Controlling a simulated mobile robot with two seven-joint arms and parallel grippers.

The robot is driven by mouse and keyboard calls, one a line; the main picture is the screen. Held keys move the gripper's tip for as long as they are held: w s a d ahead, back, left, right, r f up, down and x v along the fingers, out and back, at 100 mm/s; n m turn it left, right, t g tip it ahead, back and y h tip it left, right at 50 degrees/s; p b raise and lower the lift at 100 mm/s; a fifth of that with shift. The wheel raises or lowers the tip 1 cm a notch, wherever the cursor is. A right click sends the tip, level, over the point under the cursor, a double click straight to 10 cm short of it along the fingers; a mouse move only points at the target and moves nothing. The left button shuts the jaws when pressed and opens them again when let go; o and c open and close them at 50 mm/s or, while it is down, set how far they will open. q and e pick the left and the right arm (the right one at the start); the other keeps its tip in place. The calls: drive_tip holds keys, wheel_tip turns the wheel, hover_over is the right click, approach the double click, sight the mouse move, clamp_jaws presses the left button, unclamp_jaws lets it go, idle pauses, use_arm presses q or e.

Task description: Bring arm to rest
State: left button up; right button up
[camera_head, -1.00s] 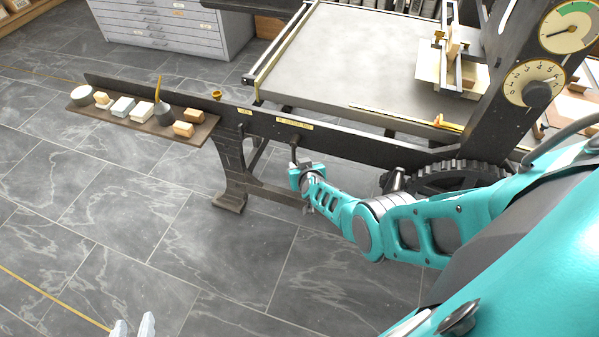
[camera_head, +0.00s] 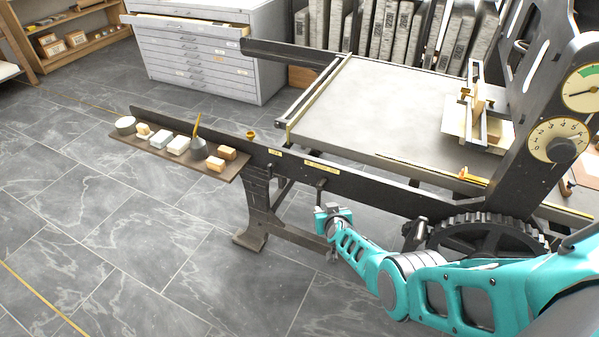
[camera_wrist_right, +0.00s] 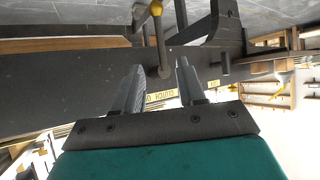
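My right arm comes in from the right in the head view. Its gripper (camera_head: 326,212) is beside the dark side rail (camera_head: 375,190) of the press, just below a short dark lever (camera_head: 320,190). In the right wrist view the two fingers of this gripper (camera_wrist_right: 161,82) stand apart, open. A dark lever with a brass knob (camera_wrist_right: 156,9) shows beyond and between the fingertips; I see no grip on it, and cannot tell whether a finger touches it. My left gripper is not in view.
A toothed wheel (camera_head: 487,238) and a dial post (camera_head: 550,150) stand at the right. A narrow shelf (camera_head: 222,172) with small blocks sticks out at the left. Grey drawers (camera_head: 200,60) stand behind. The tiled floor at front left is clear.

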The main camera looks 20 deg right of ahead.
drive_tip(key=shift+s, duration=0.1)
drive_tip(key=s+a+r+n+y, duration=0.1)
drive_tip(key=s+a+r+n, duration=0.1)
drive_tip(key=s+a, duration=0.3)
drive_tip(key=s+a+r+n+y, duration=0.2)
drive_tip(key=s+a+r, duration=0.3)
drive_tip(key=s, duration=0.6)
drive_tip(key=s+a+r+n+y, duration=0.1)
drive_tip(key=s+a+r+y, duration=0.1)
drive_tip(key=s+a, duration=0.3)
drive_tip(key=s+r, duration=0.1)
drive_tip(key=s, duration=0.3)
drive_tip(key=shift+a+r+n, duration=0.3)
drive_tip(key=shift+r+n, duration=0.05)
drive_tip(key=shift+n, duration=0.05)
drive_tip(key=shift+d, duration=0.1)
